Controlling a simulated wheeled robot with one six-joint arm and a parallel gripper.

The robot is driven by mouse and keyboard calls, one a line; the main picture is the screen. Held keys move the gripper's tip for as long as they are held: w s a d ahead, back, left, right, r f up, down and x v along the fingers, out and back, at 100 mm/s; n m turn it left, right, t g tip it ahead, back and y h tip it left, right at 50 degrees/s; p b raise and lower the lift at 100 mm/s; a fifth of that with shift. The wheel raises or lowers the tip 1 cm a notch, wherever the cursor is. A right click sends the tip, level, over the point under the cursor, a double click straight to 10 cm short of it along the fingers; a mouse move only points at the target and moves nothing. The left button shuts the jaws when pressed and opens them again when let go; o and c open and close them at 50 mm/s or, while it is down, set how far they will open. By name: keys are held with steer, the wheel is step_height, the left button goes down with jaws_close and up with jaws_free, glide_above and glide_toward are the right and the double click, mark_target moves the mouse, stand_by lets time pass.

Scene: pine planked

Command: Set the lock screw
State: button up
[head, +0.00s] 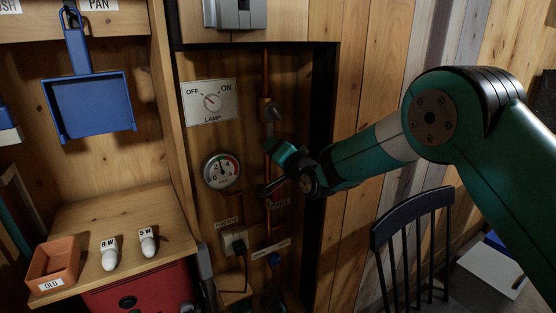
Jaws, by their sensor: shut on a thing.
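My gripper (266,189) is at the copper pipe (266,84) in the dark-framed recess, just right of the pressure gauge (222,170). It is shut on a small dark part beside the pipe. My wrist and fingers hide most of that part, so I cannot tell its shape or whether it is the lock screw. A dark fitting (270,112) sits higher on the pipe.
A lamp switch plate (209,102) is above the gauge, and a socket with a plug (236,243) is below. A shelf with a terracotta tray (53,263) and two bulbs, 9 W (109,255) and 5 W (148,243), is at left. A dark chair (412,217) stands at right.

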steer(key=m+b, duration=0.2)
steer(key=m, duration=0.2)
steer(key=shift+w+d+m, duration=0.1)
steer(key=shift+d+m, duration=0.05)
steer(key=shift+m, duration=0.25)
steer(key=shift+r, duration=0.1)
stand_by(0.3)
steer(key=o, duration=0.9)
steer(key=shift+b, duration=0.3)
steer(key=b+v, duration=0.5)
steer(key=v, duration=1.2)
steer(key=shift+d, duration=0.1)
